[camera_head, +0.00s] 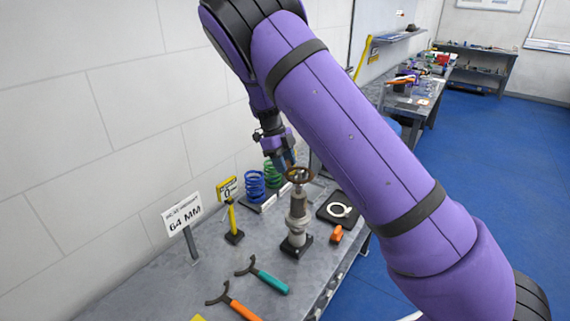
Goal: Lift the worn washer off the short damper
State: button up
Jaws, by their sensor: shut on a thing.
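The short damper (297,222) stands upright on a dark square base on the grey bench. The worn washer (300,175), a brown ring, is at the top of the damper. I cannot tell whether it still touches the damper. My gripper (290,166) comes down from the upper left and is shut on the washer's rim. The fingertips are small in this view and partly merge with the ring.
A blue spring (255,186) and a green spring (273,173) stand behind, left of the damper. A black pad with a white ring (340,210) lies to the right. A yellow post (232,218), a 64 MM sign (183,216) and teal (268,280) and orange (240,308) spanners are nearby.

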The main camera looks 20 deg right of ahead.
jog(key=shift+r, duration=0.25)
jog(key=shift+r, duration=1.25)
jog(key=shift+r, duration=0.1)
jog(key=shift+r, duration=1.9)
